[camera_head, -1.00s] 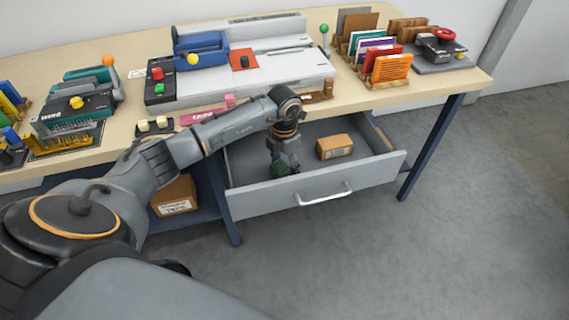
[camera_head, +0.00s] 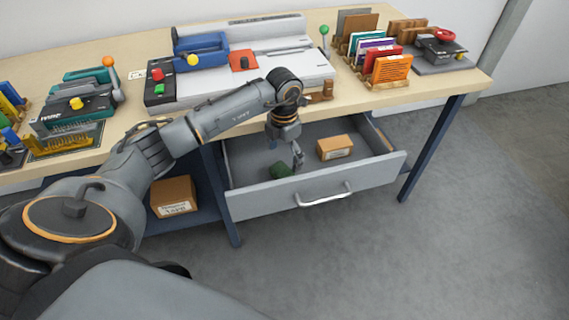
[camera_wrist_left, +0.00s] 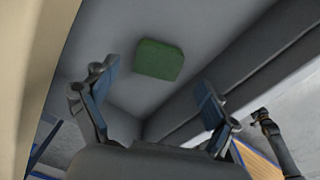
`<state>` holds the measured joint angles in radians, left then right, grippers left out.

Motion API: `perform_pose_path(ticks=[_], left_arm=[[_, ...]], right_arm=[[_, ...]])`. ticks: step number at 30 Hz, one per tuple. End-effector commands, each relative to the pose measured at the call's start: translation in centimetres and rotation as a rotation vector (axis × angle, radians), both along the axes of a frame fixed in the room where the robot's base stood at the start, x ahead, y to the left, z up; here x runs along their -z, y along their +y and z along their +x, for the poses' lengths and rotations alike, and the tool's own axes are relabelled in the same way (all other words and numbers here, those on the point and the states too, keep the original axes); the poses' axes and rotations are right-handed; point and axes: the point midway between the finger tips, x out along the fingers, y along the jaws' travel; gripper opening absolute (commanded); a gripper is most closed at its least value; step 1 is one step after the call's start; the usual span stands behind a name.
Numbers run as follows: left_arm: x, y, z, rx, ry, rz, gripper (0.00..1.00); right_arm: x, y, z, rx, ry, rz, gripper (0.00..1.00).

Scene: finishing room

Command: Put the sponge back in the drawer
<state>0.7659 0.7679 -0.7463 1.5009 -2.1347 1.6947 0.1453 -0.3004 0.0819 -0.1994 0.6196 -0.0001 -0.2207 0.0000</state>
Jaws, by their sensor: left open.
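The sponge is a small dark green block (camera_head: 281,170) lying on the floor of the open drawer (camera_head: 318,194), near its front left corner. In the left wrist view the green sponge (camera_wrist_left: 159,60) lies beyond and between the fingertips, apart from them. My left gripper (camera_head: 286,150) is inside the drawer opening, just above and behind the sponge. Its two fingers are spread and empty in the left wrist view (camera_wrist_left: 155,95).
A small cardboard box (camera_head: 335,147) lies in the drawer, right of the gripper. The workbench (camera_head: 440,82) above holds a large white machine (camera_head: 270,75) and a card rack. Another cardboard box (camera_head: 173,195) sits on the lower shelf. The floor at right is clear.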

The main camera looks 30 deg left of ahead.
Motion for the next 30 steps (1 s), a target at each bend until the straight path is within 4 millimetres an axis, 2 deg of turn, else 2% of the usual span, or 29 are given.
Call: perform_pose_path(ticks=[1,6,12,30], left_arm=[[-1.3,0.0,0.1,0.002,-0.004,0.001,0.86],[-4.6,0.1,0.0,0.001,-0.003,0.001,0.86],[-6.9,0.0,0.0,-0.001,-0.001,0.001,0.86],[-7.4,0.0,-0.1,0.000,0.001,0.000,0.86]], right_arm=[[0.2,0.0,0.0,0.000,0.000,0.000,0.22],[0.4,0.0,0.0,0.000,0.000,0.000,0.22],[0.5,0.0,0.0,0.000,0.000,0.000,0.22],[0.5,0.4,0.0,0.001,-0.001,0.004,0.22]])
